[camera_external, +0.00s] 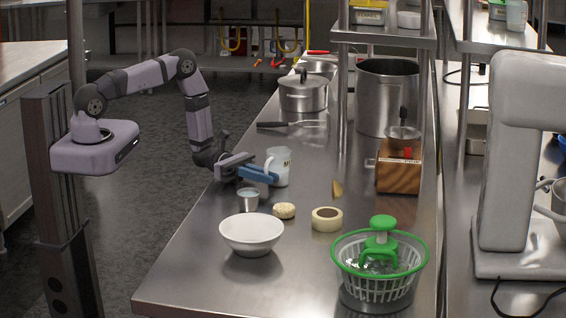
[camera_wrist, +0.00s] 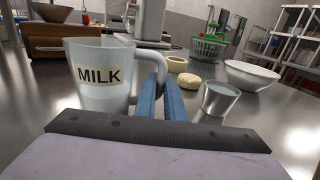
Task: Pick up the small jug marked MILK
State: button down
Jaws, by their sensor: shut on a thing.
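My gripper (camera_external: 274,177) has blue fingers and is shut on the jug's handle; the wrist view shows the fingers (camera_wrist: 158,100) close together at the handle (camera_wrist: 155,62). I cannot tell whether the jug's base touches the counter.
A small metal cup (camera_external: 248,199) stands just in front of my gripper. A pale round lump (camera_external: 284,211), a tape-like ring (camera_external: 327,225), a white bowl (camera_external: 252,232) and a green-rimmed basket (camera_external: 345,262) are nearer. A wooden block (camera_external: 398,178) and pots (camera_external: 303,96) stand behind.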

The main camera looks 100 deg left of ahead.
jog(key=shift+r, duration=0.2)
jog(key=shift+r+b, duration=1.25)
jog(key=shift+r, duration=3.5)
